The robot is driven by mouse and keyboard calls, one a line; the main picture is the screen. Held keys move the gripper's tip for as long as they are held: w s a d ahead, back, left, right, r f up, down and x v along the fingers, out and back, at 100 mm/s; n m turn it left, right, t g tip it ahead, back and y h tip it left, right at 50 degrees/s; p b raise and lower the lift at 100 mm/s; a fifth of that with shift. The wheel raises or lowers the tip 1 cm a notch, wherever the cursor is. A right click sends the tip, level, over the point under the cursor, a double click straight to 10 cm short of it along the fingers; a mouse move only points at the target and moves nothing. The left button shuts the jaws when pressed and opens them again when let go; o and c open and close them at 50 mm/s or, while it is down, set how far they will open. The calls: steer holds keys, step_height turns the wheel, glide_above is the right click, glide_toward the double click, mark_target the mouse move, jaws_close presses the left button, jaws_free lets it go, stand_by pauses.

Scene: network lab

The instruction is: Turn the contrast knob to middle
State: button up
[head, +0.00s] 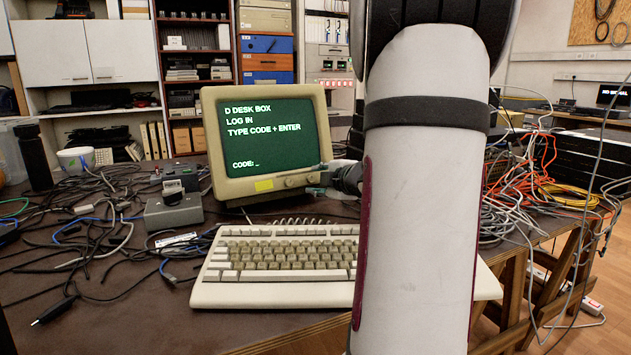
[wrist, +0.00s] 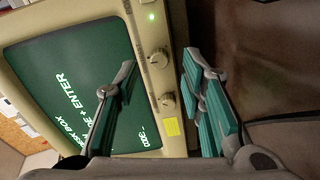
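The beige monitor (head: 211,130) stands behind the keyboard with its green screen lit. Two round knobs sit on its lower bezel: a left knob (head: 290,181) beside a yellow sticker, and a right knob (head: 313,179). The wrist view shows the left knob (wrist: 166,101) and the right knob (wrist: 158,57). In the head view, my gripper (head: 324,176) is partly hidden by my arm.
A beige keyboard (head: 275,293) lies in front of the monitor. A grey box (head: 174,213) and tangled black cables cover the table's left side. Orange and grey cables (head: 550,190) heap at the right. A green light (wrist: 151,15) glows on the bezel beyond the right knob.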

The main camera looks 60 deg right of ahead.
steer(key=v, duration=1)
